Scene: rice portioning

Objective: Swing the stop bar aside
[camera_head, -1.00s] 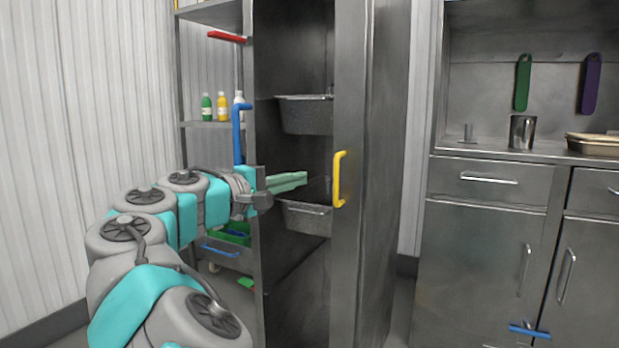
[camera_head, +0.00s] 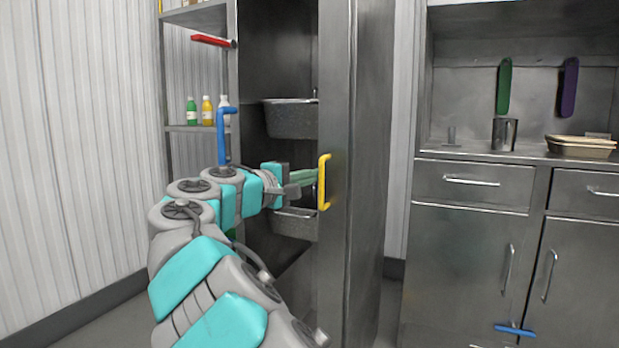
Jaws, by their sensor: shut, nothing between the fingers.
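My gripper (camera_head: 303,178) is shut and empty. Which part is the stop bar is not clear. A red bar (camera_head: 211,41) sticks out leftward at the cabinet's upper left edge. A blue bent bar (camera_head: 221,138) stands upright below it. A smaller blue bar (camera_head: 514,330) lies across the lower cabinet doors at right.
Inside the tall cabinet are an upper pan (camera_head: 290,120) and a lower pan (camera_head: 293,224), partly hidden by my arm. A shelf (camera_head: 185,128) with bottles stands at left. A counter (camera_head: 470,153) with a metal cup (camera_head: 504,134) and trays (camera_head: 580,150) is at right.

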